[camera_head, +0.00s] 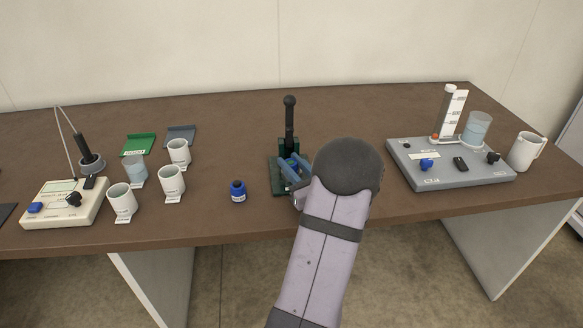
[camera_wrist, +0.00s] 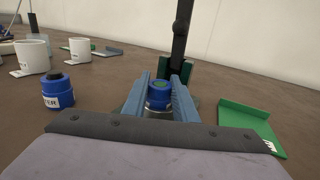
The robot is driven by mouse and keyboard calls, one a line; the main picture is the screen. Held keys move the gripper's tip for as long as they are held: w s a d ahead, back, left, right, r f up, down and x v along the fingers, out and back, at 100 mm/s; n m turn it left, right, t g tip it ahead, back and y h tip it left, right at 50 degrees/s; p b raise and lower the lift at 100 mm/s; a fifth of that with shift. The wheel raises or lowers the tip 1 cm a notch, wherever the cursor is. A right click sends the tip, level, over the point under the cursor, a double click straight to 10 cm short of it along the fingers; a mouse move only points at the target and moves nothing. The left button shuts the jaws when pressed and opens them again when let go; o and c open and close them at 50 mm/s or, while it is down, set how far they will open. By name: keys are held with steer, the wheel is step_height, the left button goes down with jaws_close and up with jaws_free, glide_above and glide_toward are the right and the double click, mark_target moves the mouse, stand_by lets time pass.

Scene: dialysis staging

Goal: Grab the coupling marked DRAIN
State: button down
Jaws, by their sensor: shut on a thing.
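My gripper (camera_head: 292,168) is at the green stand with the black upright lever, near the middle of the table. In the wrist view its two blue fingers (camera_wrist: 160,92) are shut on a blue coupling (camera_wrist: 159,97) with a green centre on top. The held coupling is upright, close in front of the stand; whether it touches the stand or table is hidden. No marking on it can be read. A second blue coupling (camera_head: 238,191) with a dark top stands free to the left. It also shows in the wrist view (camera_wrist: 57,92), with a label ending in "TER".
The green stand (camera_head: 277,188) carries a black lever (camera_head: 290,120). Several cups, a cream device (camera_head: 65,205) and two small trays (camera_head: 139,145) are on the left. A grey station (camera_head: 450,172) and a white mug (camera_head: 525,151) are on the right. A green tray (camera_wrist: 250,122) lies right of my fingers.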

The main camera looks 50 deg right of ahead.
mark_target(291, 164)
steer(key=shift+w+a, duration=0.1)
steer(key=shift+r, duration=0.9)
steer(key=shift+a+r, duration=0.1)
steer(key=shift+r, duration=0.85)
steer(key=b+v, duration=0.1)
steer(key=v, duration=1.7)
steer(key=shift+f, duration=0.2)
